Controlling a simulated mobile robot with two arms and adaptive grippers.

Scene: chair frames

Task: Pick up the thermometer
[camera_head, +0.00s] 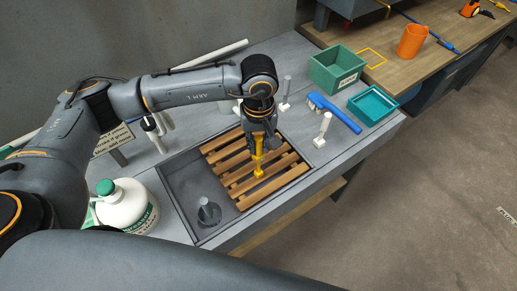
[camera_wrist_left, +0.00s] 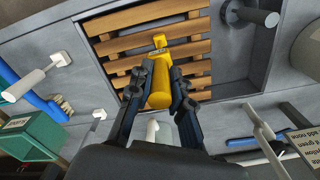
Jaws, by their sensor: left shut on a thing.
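The thermometer is a yellow tool (camera_head: 258,160) with a thick handle and a narrower lower end, held upright over the wooden slats in the head view. It also shows in the left wrist view (camera_wrist_left: 160,87), between the two dark fingers. My left gripper (camera_head: 258,144) is shut on its upper part from above. In the left wrist view my left gripper (camera_wrist_left: 161,95) has a finger on each side of the yellow handle. I cannot tell whether the thermometer's lower end touches the slats. My right gripper is not in view.
The wooden slatted rack (camera_head: 285,188) lies in a grey sink tray (camera_head: 182,196) with a post. A white jug (camera_head: 128,207) stands at left. A green box (camera_head: 337,68), blue brush (camera_head: 335,112), teal tray (camera_head: 372,104) and white pegs (camera_head: 323,130) stand to the right.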

